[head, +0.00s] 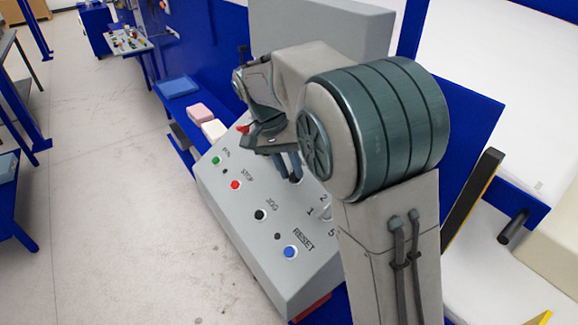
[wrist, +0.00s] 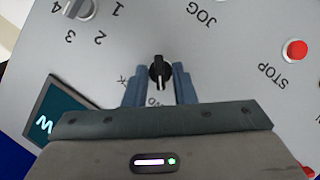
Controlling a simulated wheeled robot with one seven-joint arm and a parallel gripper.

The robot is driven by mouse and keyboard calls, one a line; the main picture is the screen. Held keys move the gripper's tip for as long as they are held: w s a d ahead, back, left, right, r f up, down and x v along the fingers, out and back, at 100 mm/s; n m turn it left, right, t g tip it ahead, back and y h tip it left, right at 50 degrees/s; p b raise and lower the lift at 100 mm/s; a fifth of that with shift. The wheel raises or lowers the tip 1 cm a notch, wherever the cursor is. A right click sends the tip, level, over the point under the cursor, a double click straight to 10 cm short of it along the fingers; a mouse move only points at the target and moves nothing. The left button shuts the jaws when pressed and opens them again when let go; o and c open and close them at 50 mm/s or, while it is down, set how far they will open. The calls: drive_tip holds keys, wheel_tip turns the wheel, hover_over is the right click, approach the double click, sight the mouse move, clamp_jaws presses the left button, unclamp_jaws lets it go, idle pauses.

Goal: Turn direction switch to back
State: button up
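The direction switch (wrist: 159,69) is a small black knob on the grey control panel, near the upper middle of the wrist view. Its pointer runs nearly vertically in that picture. Partly hidden letters lie by the fingers, so the switch's setting cannot be read. My gripper (wrist: 160,82) is open, with one blue finger on each side of the knob. Narrow gaps seem to show between fingers and knob. In the head view my gripper (head: 290,166) reaches down to the panel (head: 222,188), and my arm hides most of the switch.
The panel carries a green button (head: 215,160), a red STOP button (head: 235,184), a black JOG button (head: 260,214), a blue RESET button (head: 290,251) and a numbered dial (wrist: 78,8). A dark screen (wrist: 72,112) lies left of the fingers. Foam blocks (head: 200,113) sit behind the panel.

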drive_tip(key=shift+m+b, duration=0.3)
drive_tip(key=shift+b, duration=0.05)
drive_tip(key=m+b, duration=0.1)
drive_tip(key=m+y+b, duration=0.1)
drive_tip(key=shift+d+f+m+t, duration=0.1)
drive_tip(key=shift+d+m+t, duration=0.05)
drive_tip(key=shift+m+t, duration=0.2)
drive_tip(key=m+b, duration=0.1)
drive_tip(key=m+t+y+b, duration=0.1)
drive_tip(key=m+b, duration=0.1)
drive_tip(key=m+t+y+b, duration=0.1)
drive_tip(key=b, duration=0.1)
drive_tip(key=shift+s+d+m, duration=0.15)
drive_tip(key=shift+s+m, duration=0.1)
drive_tip(key=shift+m, duration=0.1)
drive_tip(key=m+t+b, duration=0.1)
drive_tip(key=m+b, duration=0.3)
drive_tip(key=b, duration=0.1)
drive_tip(key=shift+s+t+y, duration=0.2)
drive_tip(key=shift+t+y, duration=0.1)
drive_tip(key=shift+t, duration=0.05)
drive_tip(key=shift+s+m+t+b, duration=0.1)
drive_tip(key=shift+m+t+b, duration=0.3)
drive_tip(key=shift+m+b, duration=0.65)
drive_tip(key=o, duration=0.7)
drive_tip(key=shift+c, duration=0.2)
